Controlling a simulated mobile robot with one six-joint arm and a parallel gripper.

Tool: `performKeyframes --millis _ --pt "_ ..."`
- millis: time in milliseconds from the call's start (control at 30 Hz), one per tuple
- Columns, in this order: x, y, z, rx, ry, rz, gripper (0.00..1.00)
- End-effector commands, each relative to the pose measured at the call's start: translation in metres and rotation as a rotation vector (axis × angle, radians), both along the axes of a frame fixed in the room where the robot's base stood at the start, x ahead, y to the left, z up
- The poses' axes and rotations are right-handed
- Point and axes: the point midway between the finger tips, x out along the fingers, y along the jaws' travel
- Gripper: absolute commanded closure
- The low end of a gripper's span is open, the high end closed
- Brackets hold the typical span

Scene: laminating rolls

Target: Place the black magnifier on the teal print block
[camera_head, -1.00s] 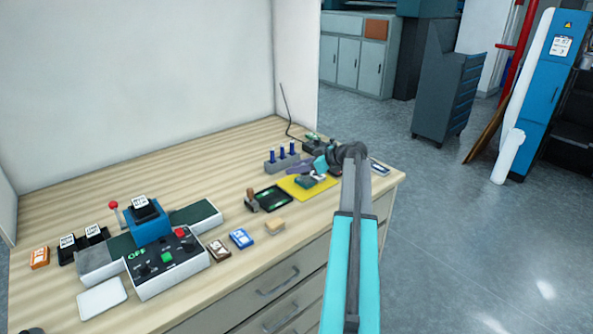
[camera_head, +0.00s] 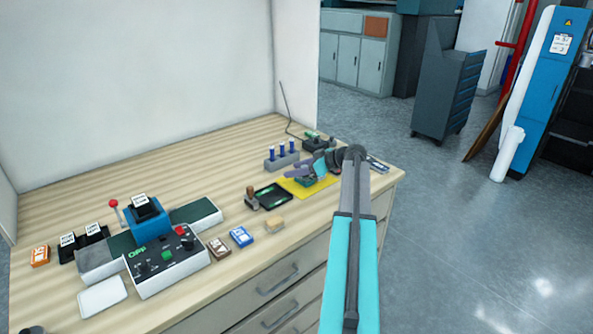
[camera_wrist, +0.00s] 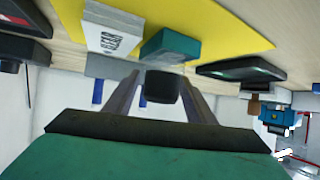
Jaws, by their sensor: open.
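The teal print block (camera_wrist: 172,45) rests on a yellow mat (camera_wrist: 215,25); the wrist view shows the table at the top. The black magnifier (camera_wrist: 163,87), a short dark cylinder, lies in line with the block on its upper side and seems to touch it, standing upright. My gripper (camera_wrist: 160,80) is open, with one finger on each side of the magnifier and a gap visible beside it. In the head view the block (camera_head: 306,181) shows partly behind my gripper (camera_head: 308,166), and I cannot make out the magnifier there.
A white box marked CLEAR (camera_wrist: 112,32) stands close beside the block. A grey holder with blue pegs (camera_head: 282,161) is behind the mat. A black tray (camera_head: 272,195) and a wooden-handled stamp (camera_head: 251,197) are to the left. A blue press (camera_head: 150,222) stands further left.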

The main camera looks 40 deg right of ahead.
Motion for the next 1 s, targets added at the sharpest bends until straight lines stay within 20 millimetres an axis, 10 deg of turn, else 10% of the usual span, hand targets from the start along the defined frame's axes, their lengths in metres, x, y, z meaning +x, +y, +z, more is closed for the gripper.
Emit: performKeyframes --millis 367,1000 --pt "-0.007 -0.003 0.005 -0.001 -0.001 -0.002 0.5" --pt "-0.085 -0.03 0.05 0.0 0.0 -0.001 0.5"
